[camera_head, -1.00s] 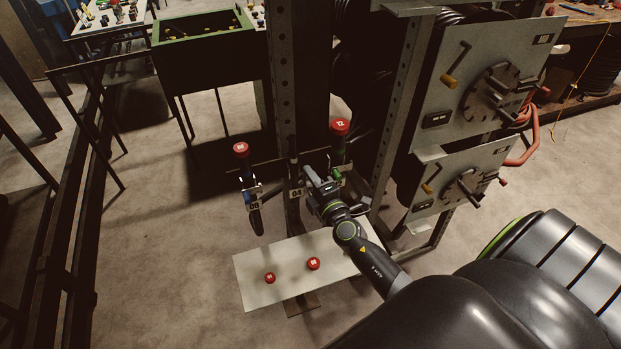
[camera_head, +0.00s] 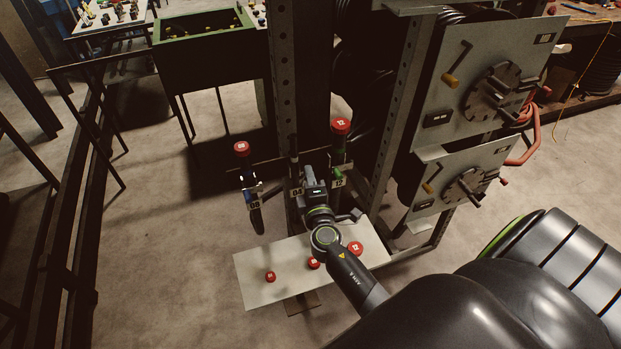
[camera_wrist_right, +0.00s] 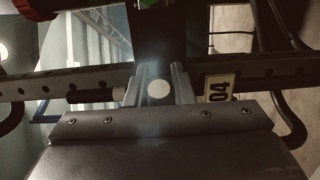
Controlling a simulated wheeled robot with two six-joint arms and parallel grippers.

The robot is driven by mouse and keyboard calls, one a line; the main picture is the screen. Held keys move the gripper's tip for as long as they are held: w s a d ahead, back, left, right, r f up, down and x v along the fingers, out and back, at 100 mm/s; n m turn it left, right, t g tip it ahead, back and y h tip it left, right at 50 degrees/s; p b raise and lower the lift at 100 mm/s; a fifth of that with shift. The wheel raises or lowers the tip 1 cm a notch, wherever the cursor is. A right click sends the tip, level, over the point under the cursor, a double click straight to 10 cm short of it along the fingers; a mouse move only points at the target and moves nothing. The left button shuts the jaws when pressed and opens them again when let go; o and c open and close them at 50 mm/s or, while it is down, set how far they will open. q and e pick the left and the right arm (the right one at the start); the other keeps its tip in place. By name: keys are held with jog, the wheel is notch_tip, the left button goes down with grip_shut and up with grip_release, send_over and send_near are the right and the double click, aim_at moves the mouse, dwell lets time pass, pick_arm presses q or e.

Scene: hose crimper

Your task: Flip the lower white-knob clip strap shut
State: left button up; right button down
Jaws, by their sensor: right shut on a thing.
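My right gripper (camera_head: 311,174) is at the rack, by the tag marked 04 (camera_head: 297,192), between the 08 and 12 holders. In the right wrist view the gripper (camera_wrist_right: 158,85) has its fingers closed around a small piece with a round white knob face (camera_wrist_right: 159,89). The 04 tag (camera_wrist_right: 220,88) is just to the right of the fingers. The strap itself is mostly hidden by the gripper, so I cannot tell its angle. My left gripper is out of view.
Red-capped tools marked 08 (camera_head: 241,148) and 12 (camera_head: 341,126) hang on either side. Several red knobs sit on a pale low shelf (camera_head: 255,285) below. Two grey dial panels (camera_head: 455,95) stand to the right.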

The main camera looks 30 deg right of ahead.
pick_arm(q)
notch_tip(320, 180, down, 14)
jog(key=b, duration=1.4)
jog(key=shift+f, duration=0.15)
pick_arm(e)
jog(key=shift+w+a+f+m+g+h, duration=0.1)
jog(key=shift+a+m+g+h, duration=0.2)
jog(key=shift+m+g+h, duration=1.55)
jog(key=shift+w+a+r+m+g+h, duration=0.15)
jog(key=shift+a+m+g+h, duration=0.1)
jog(key=shift+m+g+h, duration=1.6)
jog(key=shift+w+a+f+m+g+h, duration=0.15)
jog(key=shift+a+m+g+h, duration=0.15)
jog(key=shift+m+g+h, duration=1.55)
jog(key=shift+n+g+y, duration=0.25)
jog(key=shift+n, duration=0.1)
jog(key=c, duration=1.4)
grip_release()
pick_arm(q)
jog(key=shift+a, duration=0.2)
